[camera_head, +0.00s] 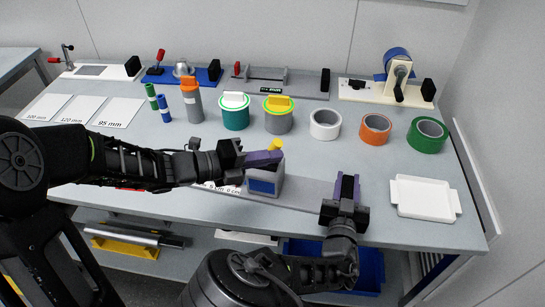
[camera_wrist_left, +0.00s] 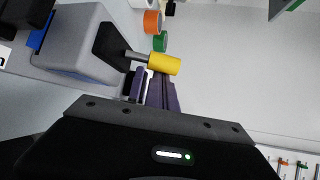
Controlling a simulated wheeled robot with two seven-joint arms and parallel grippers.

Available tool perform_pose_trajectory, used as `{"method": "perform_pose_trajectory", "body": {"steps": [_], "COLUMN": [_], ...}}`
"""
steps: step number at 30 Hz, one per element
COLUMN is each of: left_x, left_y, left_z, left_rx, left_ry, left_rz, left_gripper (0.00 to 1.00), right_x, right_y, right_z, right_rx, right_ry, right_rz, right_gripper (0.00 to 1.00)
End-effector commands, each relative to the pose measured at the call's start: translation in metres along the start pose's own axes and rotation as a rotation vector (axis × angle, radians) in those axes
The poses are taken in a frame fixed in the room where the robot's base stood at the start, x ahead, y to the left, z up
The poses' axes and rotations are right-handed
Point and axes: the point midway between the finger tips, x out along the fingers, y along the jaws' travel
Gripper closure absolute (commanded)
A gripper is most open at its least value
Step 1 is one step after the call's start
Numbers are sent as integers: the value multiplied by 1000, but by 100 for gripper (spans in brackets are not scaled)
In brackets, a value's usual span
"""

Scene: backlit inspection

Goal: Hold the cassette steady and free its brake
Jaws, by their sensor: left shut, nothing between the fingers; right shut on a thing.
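A grey box (camera_head: 265,187) with a blue front panel stands near the front middle of the table; I take it for the cassette. A yellow knob (camera_head: 275,146) shows above it. My left gripper (camera_head: 278,156), with purple fingers, is shut and empty behind the box's top, close to the knob. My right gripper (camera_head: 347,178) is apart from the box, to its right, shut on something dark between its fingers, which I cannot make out.
Behind stand a grey orange-topped cylinder (camera_head: 192,101), a teal canister (camera_head: 235,113) and a grey yellow-lidded canister (camera_head: 278,115). White (camera_head: 325,124), orange (camera_head: 375,129) and green (camera_head: 427,135) rolls are to the right. A white tray (camera_head: 424,198) lies at front right.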

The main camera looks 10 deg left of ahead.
Motion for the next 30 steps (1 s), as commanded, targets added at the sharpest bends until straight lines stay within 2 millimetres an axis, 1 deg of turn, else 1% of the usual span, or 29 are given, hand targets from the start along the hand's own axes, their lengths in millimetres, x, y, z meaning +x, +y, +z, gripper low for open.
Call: {"method": "perform_pose_trajectory", "body": {"steps": [1, 4, 15, 21, 30], "left_x": [-3, -7, -25, -33, -39], "left_y": [1, 0, 6, 13, 19], "left_z": [4, 8, 21, 26, 31], "left_rx": [-15, -29, -28, -29, -28], "left_ry": [-9, -11, -11, -10, -7], "left_rz": [-16, -39, -36, -35, -36], "left_gripper": [100, 100, 100, 100, 100], "right_x": [-1, -1, -1, -1, -1], "right_y": [1, 1, 1, 1, 1], "right_z": [3, 3, 3, 3, 3], "right_rx": [-2, -2, -2, -3, -3], "right_ry": [-7, -7, -7, -7, -7], "right_rz": [2, 2, 2, 1, 2], "right_gripper": [100, 100, 100, 100, 100]}}
